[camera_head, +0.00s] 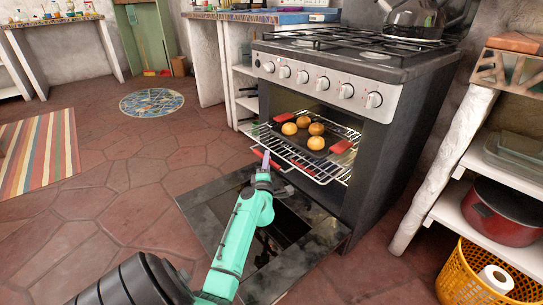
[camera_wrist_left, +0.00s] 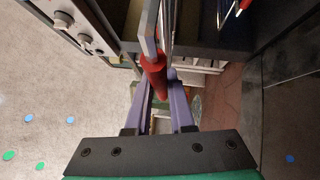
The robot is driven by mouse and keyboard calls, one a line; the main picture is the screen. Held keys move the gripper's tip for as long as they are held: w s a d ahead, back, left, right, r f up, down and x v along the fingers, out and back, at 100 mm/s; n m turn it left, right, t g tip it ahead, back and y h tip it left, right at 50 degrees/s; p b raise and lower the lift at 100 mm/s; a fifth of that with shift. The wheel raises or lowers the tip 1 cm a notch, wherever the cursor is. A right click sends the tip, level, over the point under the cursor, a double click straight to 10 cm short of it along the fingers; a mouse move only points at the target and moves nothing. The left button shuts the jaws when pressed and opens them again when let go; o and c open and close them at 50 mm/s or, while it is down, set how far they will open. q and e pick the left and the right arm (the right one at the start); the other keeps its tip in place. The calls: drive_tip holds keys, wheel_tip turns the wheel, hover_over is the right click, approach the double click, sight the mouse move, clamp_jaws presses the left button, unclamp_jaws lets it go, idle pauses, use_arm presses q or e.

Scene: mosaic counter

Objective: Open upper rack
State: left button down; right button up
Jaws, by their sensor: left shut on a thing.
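The black oven (camera_head: 385,130) has its door (camera_head: 205,205) folded down in front. A wire rack (camera_head: 318,168) shows at the opening and sticks out a little over the door. A dark tray with red handles (camera_head: 341,146) sits on the rack and carries several golden buns (camera_head: 316,129). My left gripper (camera_head: 264,165), with purple fingers, is at the rack's front edge. It is shut on a red handle (camera_wrist_left: 153,66), which lies between the fingers in the left wrist view. My right gripper is not in view.
The hob with dark grates (camera_head: 370,45) is above a row of knobs (camera_head: 317,83). A shelf with a red pot (camera_head: 500,212) and a yellow basket (camera_head: 470,275) stand at the right.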

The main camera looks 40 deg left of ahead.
use_arm(q)
drive_tip(key=shift+s+a+p, duration=0.1)
drive_tip(key=shift+s+p, duration=0.45)
drive_tip(key=shift+s, duration=1.15)
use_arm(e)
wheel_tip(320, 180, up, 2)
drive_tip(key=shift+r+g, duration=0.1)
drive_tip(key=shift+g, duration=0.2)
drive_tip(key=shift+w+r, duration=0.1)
use_arm(q)
drive_tip(key=c, duration=0.8)
unclamp_jaws()
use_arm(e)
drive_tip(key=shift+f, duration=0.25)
use_arm(q)
drive_tip(key=shift+f, duration=0.1)
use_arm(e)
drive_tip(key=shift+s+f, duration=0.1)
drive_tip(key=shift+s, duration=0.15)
